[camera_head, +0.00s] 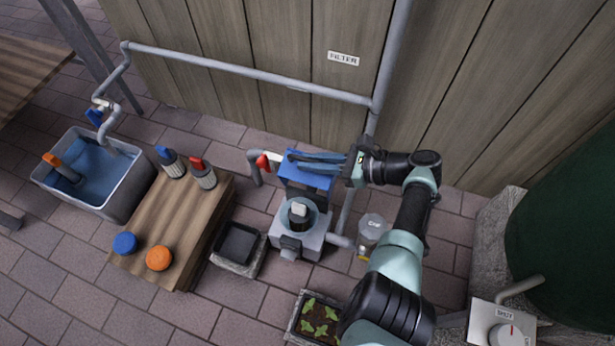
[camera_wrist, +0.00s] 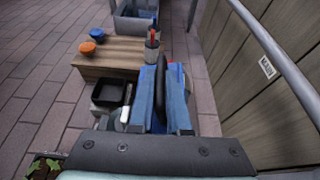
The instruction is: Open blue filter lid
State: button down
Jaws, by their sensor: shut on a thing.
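The filter housing (camera_head: 297,235) is a grey box standing on the paving, with a round opening and a dark cartridge with a light top (camera_head: 299,212) inside it. The blue filter lid (camera_head: 312,181) stands raised behind the opening, tilted up away from it, so the inside shows. My gripper (camera_head: 293,156) reaches in from the right and is shut on the upper edge of the lid.
A red-handled valve (camera_head: 264,161) is close left of the lid. A wooden table (camera_head: 195,215) with bottles and caps stands left, beside a water basin (camera_head: 125,195). A black tray (camera_head: 238,243) and planter (camera_head: 296,318) are near. The wooden wall (camera_head: 280,60) stands behind.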

aim_at(299, 152)
jog(key=w+b, duration=0.2)
jog(key=w+d+f+b, duration=0.1)
jog(key=w+b, duration=0.1)
jog(key=b, duration=0.1)
jog(key=shift+w+d+b, duration=0.3)
jog(key=shift+w+b, duration=0.1)
jog(key=c, duration=1.2)
grip_release()
jog(key=shift+o, duration=0.2)
jog(key=shift+r, duration=0.1)
jog(key=v, duration=1.3)
jog(key=shift+w, duration=0.1)
